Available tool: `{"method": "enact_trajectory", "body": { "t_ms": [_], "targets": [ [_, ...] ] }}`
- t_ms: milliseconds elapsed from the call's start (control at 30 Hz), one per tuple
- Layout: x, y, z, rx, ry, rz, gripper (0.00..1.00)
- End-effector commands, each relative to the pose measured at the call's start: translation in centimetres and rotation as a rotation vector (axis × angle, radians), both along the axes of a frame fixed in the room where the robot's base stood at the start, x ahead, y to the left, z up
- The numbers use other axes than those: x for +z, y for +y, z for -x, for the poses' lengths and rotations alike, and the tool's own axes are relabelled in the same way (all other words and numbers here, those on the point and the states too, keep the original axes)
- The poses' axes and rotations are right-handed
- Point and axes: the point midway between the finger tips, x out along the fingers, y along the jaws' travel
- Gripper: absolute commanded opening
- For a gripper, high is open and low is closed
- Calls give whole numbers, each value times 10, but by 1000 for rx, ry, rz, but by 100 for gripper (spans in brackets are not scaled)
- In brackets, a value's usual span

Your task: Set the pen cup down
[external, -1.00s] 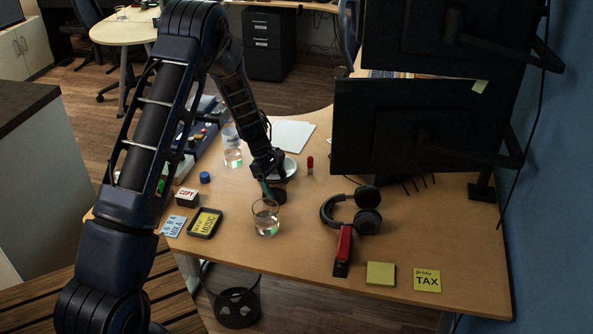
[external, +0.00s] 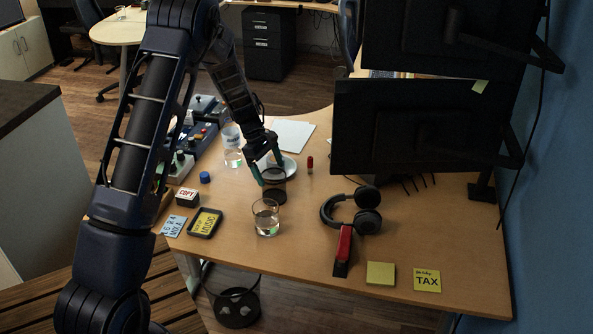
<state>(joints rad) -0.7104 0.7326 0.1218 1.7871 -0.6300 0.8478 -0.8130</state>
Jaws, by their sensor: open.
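The pen cup (external: 275,191) is a small dark cup. It appears upright on the wooden desk, just behind a clear glass of water (external: 266,222). My gripper (external: 268,167) is open at the cup's upper part, with one teal finger at the cup's left side and the other near its far rim. I cannot tell whether either finger touches the cup. The cup's upper edge is partly hidden by the gripper.
A white plate (external: 288,166) lies close behind the cup. Headphones (external: 366,222) and a red stapler (external: 343,250) lie further right. The desk (external: 310,205) is clear between cup and headphones.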

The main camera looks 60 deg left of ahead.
Motion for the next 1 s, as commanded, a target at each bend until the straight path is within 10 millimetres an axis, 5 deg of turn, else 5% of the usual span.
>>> {"method": "enact_trajectory", "body": {
  "t_ms": [300,667,833,1000],
  "targets": [
    [46,16,9,0,-1,0,92],
    [56,19,11,-2,-1,0,92],
    [78,1,6,-59,-18,-20,92],
    [131,-46,-1,-208,-63,-70,92]
  ]
}}
